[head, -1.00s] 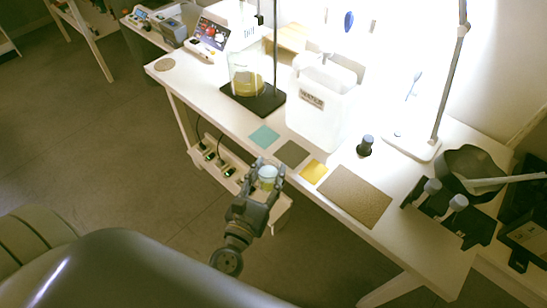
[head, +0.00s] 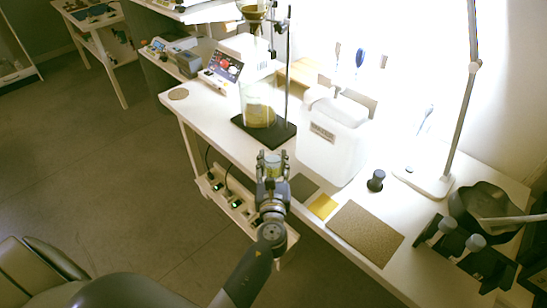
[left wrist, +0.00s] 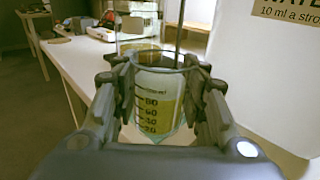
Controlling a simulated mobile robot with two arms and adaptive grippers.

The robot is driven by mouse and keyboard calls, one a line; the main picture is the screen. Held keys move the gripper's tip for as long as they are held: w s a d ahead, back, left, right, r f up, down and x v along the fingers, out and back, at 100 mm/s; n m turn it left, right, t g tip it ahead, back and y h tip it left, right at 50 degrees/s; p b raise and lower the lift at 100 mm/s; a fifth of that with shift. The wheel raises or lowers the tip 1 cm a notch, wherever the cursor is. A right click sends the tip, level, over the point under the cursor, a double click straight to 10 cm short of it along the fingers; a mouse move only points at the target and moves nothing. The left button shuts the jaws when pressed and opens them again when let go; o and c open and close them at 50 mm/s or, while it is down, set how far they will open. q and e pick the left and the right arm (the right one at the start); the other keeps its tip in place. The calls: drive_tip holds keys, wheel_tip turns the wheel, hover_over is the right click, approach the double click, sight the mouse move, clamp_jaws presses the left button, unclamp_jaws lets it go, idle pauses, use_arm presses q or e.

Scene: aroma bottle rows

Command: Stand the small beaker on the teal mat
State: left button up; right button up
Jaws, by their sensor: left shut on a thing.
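My left gripper (head: 273,158) is shut on the small beaker (head: 273,168), a clear upright cup with a yellowish liquid, over the front part of the bench. In the left wrist view the small beaker (left wrist: 158,95) stands between the two fingers, with its dark scale marks facing the camera. The teal mat is hidden behind my gripper in the head view. In the left wrist view a pale teal patch of the mat (left wrist: 180,137) shows below the beaker's base. I cannot tell whether the base touches it. My right gripper is not in view.
A white water container (head: 335,140) stands close behind and right. A large beaker (head: 259,108) sits on a black stand base (head: 263,133) behind. A dark mat (head: 303,187), a yellow mat (head: 322,206) and a brown mat (head: 366,233) lie to the right. A dark knobbed object (head: 376,181) stands beyond them.

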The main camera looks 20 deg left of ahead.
sight(274, 158)
use_arm(q)
drive_tip(key=x, duration=0.5)
drive_tip(key=shift+w+a+f, duration=0.1)
drive_tip(key=shift+w+f, duration=0.15)
drive_tip(key=shift+w, duration=0.1)
drive_tip(key=shift+f+b, duration=0.8)
drive_tip(key=shift+f, duration=0.95)
drive_tip(key=shift+f, duration=0.15)
drive_tip(key=o, duration=1.2)
drive_tip(key=shift+c, duration=0.2)
